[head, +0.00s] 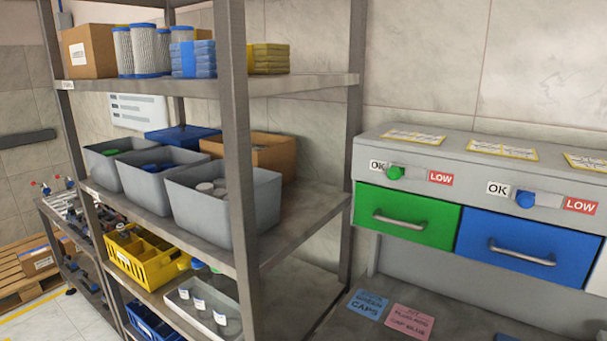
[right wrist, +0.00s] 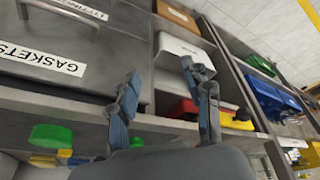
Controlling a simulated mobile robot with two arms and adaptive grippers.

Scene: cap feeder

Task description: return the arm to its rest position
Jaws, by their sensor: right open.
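My right gripper (right wrist: 161,72) is in the right wrist view with its two blue-grey fingers spread apart. Nothing is between the fingers. Behind them are a grey shelf edge and a grey front labelled GASKETS (right wrist: 42,60). The arm itself is mostly outside the picture. Neither gripper shows in the head view, and my left gripper is in no frame.
A metal shelf rack (head: 236,130) holds grey bins (head: 215,215) and a yellow crate (head: 165,272). At right is a dispenser with a green drawer (head: 405,222) and a blue drawer (head: 525,245), both shut. A green round object (right wrist: 50,137) is left of my right gripper.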

